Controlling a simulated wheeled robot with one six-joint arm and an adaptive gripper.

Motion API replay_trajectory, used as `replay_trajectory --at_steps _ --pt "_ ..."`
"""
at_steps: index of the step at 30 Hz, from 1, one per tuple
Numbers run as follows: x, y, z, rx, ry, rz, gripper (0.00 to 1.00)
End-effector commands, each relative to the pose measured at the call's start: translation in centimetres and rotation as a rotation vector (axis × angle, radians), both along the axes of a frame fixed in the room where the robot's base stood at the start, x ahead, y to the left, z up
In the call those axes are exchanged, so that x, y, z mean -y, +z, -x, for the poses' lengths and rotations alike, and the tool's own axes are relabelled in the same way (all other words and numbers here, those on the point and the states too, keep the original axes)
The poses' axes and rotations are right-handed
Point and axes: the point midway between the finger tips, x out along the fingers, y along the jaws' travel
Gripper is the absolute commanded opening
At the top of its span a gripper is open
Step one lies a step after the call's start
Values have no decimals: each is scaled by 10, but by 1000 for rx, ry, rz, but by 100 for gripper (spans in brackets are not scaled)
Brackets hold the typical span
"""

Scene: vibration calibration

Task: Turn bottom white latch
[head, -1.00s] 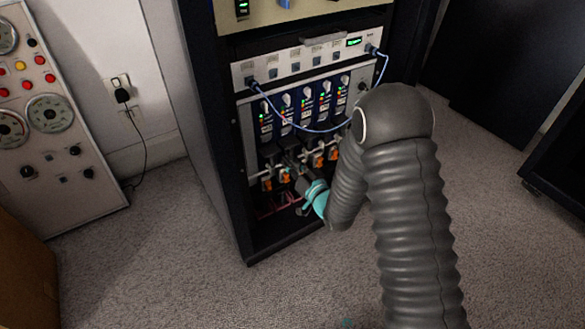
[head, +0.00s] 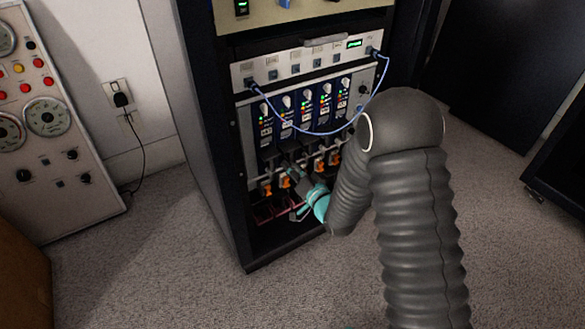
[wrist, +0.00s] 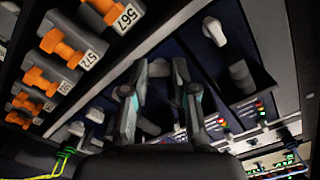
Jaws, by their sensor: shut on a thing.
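The modules in the rack carry small white latches. In the wrist view one pale latch (wrist: 158,69) lies between the tips of my gripper (wrist: 160,80), with one finger on each side, and the fingers are shut on it. Another white latch (wrist: 214,30) and a grey one (wrist: 242,77) stand in recessed dark slots to the right. In the head view my gripper (head: 294,172), with teal parts behind it, reaches the lower part of the modules. It hides the latch there.
Orange connectors (wrist: 57,47) with number labels line the panel beside the modules; they also show below them in the head view (head: 268,188). A blue cable (head: 322,131) hangs across the module fronts. The black rack frame (head: 222,150) stands left of my arm. Carpet (head: 150,270) is clear.

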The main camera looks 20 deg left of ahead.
Motion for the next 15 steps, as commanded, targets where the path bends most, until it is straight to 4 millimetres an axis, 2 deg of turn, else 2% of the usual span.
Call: replay_trajectory --at_steps 1,2,3,5,15 --pt "0 -1 1 -1 3 1 0" --pt "0 -1 1 -1 3 1 29" --pt "0 -1 1 -1 3 1 39" --pt "0 -1 1 -1 3 1 52" --pt "2 0 1 0 -1 1 52"
